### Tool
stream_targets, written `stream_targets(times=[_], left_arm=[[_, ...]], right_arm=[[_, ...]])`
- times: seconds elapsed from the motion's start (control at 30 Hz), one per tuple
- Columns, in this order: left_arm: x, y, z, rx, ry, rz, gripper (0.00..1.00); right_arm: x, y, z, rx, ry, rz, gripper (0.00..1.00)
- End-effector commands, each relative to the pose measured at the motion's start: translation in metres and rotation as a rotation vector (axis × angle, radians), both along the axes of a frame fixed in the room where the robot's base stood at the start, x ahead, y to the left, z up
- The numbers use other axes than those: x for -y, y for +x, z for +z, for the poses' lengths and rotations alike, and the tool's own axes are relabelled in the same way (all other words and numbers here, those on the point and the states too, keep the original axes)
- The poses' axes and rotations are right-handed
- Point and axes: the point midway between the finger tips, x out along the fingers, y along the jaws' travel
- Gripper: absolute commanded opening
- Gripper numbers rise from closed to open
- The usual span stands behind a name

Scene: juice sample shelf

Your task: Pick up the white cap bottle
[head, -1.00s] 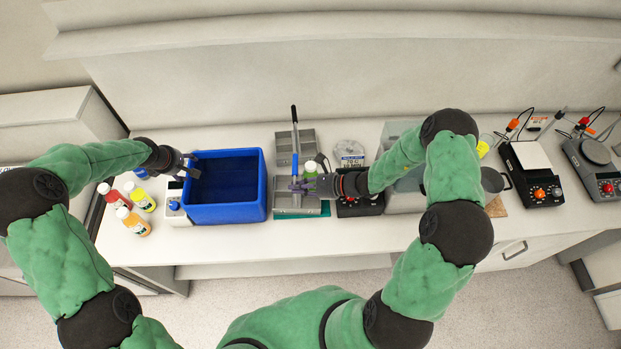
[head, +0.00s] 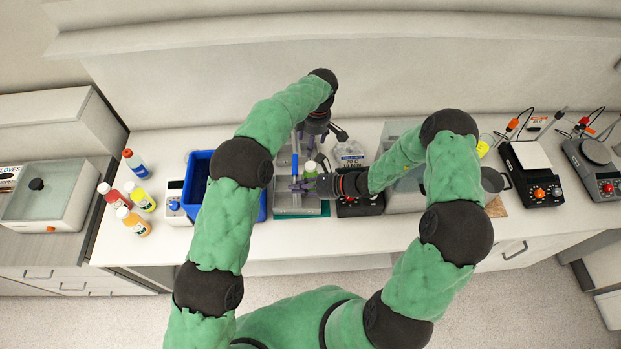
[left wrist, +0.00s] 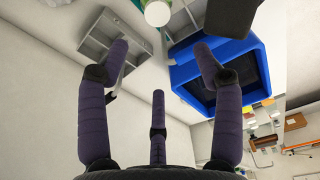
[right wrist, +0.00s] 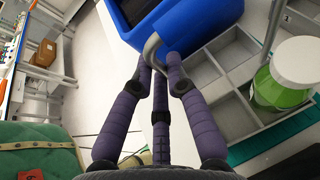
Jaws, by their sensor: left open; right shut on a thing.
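A green bottle with a white cap (head: 310,168) stands in a compartment of the grey divided caddy (head: 290,207). In the right wrist view the bottle (right wrist: 280,92) is at the right, apart from the fingers. My right gripper (head: 300,186) is shut on the caddy's bent metal handle (right wrist: 152,46). My left gripper (head: 322,130) is open and empty above the back of the caddy, near the blue handle grip (head: 295,164). In the left wrist view a white cap (left wrist: 157,13) shows at the top, beyond and between the open fingers.
A blue bin (head: 199,166) is left of the caddy, partly hidden by my left arm. Several bottles stand at the left, including a red one (head: 113,197) and an orange one (head: 136,225). A hotplate (head: 360,207) is just right of the caddy.

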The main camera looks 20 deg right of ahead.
Motion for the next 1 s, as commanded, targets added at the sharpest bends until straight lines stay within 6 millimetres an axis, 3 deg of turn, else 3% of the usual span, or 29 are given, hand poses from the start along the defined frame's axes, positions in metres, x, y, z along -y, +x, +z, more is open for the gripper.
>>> stream_targets(times=[0.17, 0.6, 1.0], left_arm=[[0.006, -0.005, -0.014, -0.005, 0.013, 0.000, 0.66], [0.004, -0.004, -0.091, -0.004, 0.010, 0.000, 0.66], [0.001, -0.003, -0.117, -0.004, 0.010, 0.000, 0.66]], right_arm=[[0.002, 0.002, 0.000, 0.002, -0.003, -0.003, 0.00], [0.002, 0.001, 0.000, 0.003, -0.003, -0.003, 0.00], [0.002, 0.001, 0.000, 0.002, -0.003, -0.003, 0.00]])
